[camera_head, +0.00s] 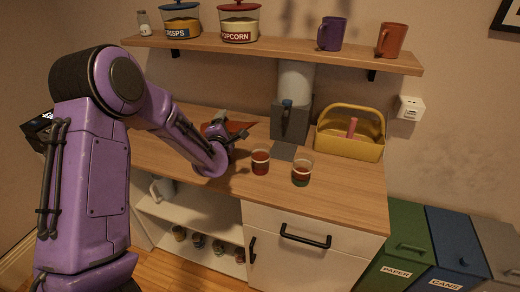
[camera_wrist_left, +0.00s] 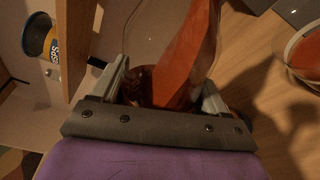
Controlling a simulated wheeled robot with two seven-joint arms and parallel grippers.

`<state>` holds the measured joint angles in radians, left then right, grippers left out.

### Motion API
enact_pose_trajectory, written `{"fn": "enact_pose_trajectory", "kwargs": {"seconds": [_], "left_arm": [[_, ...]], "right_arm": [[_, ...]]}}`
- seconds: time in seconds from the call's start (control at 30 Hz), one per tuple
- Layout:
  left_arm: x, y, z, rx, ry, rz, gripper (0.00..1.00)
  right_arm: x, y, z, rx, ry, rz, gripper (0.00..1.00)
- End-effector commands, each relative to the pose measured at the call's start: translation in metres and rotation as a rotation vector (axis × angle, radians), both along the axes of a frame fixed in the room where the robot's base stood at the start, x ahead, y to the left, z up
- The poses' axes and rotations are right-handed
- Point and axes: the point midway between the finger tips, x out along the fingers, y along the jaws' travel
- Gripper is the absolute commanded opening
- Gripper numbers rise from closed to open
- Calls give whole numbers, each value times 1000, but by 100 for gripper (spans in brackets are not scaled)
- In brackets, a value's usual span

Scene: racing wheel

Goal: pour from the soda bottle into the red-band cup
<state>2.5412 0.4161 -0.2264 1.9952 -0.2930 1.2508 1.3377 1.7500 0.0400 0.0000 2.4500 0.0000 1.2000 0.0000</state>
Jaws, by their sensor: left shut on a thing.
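My left gripper (camera_head: 228,142) is shut on the soda bottle (camera_head: 238,126), a red-orange and dark reddish thing above the counter, partly hidden by the gripper. In the left wrist view the bottle (camera_wrist_left: 185,65) sits between the two fingers, and its far end runs out of the top of the picture. The red-band cup (camera_head: 260,162) seems to be the left of two clear cups, just right of the gripper; it has reddish-brown in it. The other cup (camera_head: 301,174) stands to its right, with a greenish lower part. My right gripper is not in view.
A grey dispenser (camera_head: 290,122) stands behind the cups, with a yellow basket (camera_head: 349,145) to its right. A shelf (camera_head: 275,50) with jars and mugs hangs above. The counter (camera_head: 345,190) is clear at its front right. Bins (camera_head: 405,245) stand right of the cabinet.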

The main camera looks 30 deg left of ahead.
Motion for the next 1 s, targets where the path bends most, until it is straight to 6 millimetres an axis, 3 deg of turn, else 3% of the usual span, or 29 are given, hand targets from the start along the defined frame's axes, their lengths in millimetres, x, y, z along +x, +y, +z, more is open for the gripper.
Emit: {"fn": "enact_pose_trajectory", "kwargs": {"seconds": [1.0], "left_arm": [[-1, 2, -3, 55, 27, 0, 26]], "right_arm": [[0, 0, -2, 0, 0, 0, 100]]}}
